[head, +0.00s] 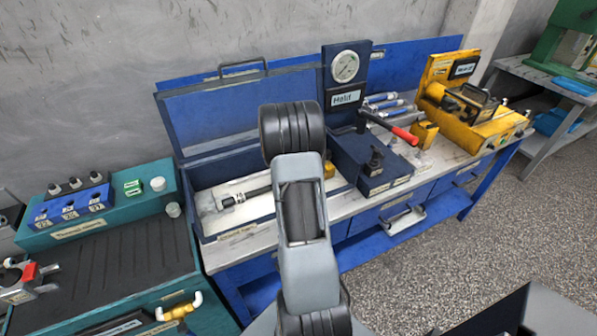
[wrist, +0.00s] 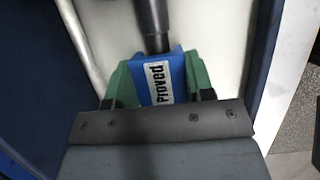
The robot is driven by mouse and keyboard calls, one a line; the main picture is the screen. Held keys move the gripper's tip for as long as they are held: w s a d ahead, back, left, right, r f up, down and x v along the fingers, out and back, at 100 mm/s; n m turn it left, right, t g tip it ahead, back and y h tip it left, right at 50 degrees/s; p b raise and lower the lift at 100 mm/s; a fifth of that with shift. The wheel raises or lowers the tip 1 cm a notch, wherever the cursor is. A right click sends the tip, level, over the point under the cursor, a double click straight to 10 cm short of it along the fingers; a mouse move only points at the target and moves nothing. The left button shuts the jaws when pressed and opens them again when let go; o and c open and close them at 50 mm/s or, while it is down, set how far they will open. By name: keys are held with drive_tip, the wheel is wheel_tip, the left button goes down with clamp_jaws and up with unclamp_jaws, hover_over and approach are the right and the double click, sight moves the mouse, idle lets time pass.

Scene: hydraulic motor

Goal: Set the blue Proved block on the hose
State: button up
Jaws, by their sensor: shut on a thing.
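The blue Proved block (wrist: 157,80) sits between the green fingers of my gripper (wrist: 158,76) in the wrist view, its white label facing the camera. My gripper is shut on it. The dark hose (wrist: 152,22) runs down from the top of the wrist view to the block's far edge; I cannot tell whether they touch. In the head view the hose (head: 257,192) lies in the blue open-lidded case (head: 210,222), with a pale fitting at its left end. My arm hides the gripper and the block in the head view.
A gauge stand (head: 346,68) and a dark blue unit with a red-handled lever (head: 405,136) stand right of the case. A yellow machine (head: 470,112) is farther right. A teal bench (head: 105,270) with a blue block rack (head: 68,206) stands at left.

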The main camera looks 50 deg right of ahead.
drive_tip(key=shift+f+b, duration=0.35)
drive_tip(key=shift+f, duration=0.35)
idle(0.3)
drive_tip(key=o, duration=1)
drive_tip(key=v, duration=1.4)
drive_tip(key=shift+d+f, duration=0.1)
